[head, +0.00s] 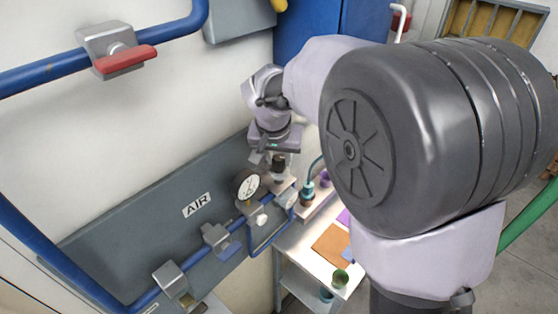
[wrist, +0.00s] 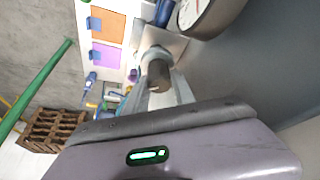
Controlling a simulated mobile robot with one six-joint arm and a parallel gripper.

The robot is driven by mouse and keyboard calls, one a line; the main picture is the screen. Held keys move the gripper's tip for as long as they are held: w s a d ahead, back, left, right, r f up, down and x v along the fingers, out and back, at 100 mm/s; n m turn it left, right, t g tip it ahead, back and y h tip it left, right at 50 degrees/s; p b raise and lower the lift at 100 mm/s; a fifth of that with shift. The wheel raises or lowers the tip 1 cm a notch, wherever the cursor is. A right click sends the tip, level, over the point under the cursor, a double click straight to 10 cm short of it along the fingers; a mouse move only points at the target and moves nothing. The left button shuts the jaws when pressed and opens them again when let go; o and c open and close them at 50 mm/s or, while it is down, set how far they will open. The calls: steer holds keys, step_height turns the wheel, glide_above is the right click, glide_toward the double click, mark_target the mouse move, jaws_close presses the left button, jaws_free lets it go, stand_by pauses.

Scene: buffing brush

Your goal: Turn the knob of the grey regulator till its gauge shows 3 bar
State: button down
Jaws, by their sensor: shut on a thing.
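The grey regulator (head: 283,184) sits on the blue pipe at the right of the grey AIR panel. Its dark knob (head: 279,163) is on top, and the knob also shows in the wrist view (wrist: 158,75). My gripper (head: 271,160) is over the regulator, its fingers shut on the knob, one on each side. The round white gauge (head: 248,186) is just left of the regulator; its dial is too small to read in the head view. In the wrist view the gauge (wrist: 200,12) is cut off by the top edge, so its reading is hidden.
A blue pipe with a red-handled valve (head: 125,61) runs at the upper left. Grey fittings (head: 217,238) sit along the lower pipe. A white bench (head: 300,246) with coloured mats and small pots stands right of the panel. A wooden pallet (wrist: 54,131) is on the floor.

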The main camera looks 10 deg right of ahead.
stand_by(0.4)
steer(key=c, duration=1.1)
jaws_free()
steer(key=shift+o, duration=0.2)
steer(key=p+v, duration=0.1)
steer(key=v, duration=1.6)
steer(key=shift+r+p, duration=0.25)
steer(key=shift+p, duration=0.1)
steer(key=shift+a, duration=0.1)
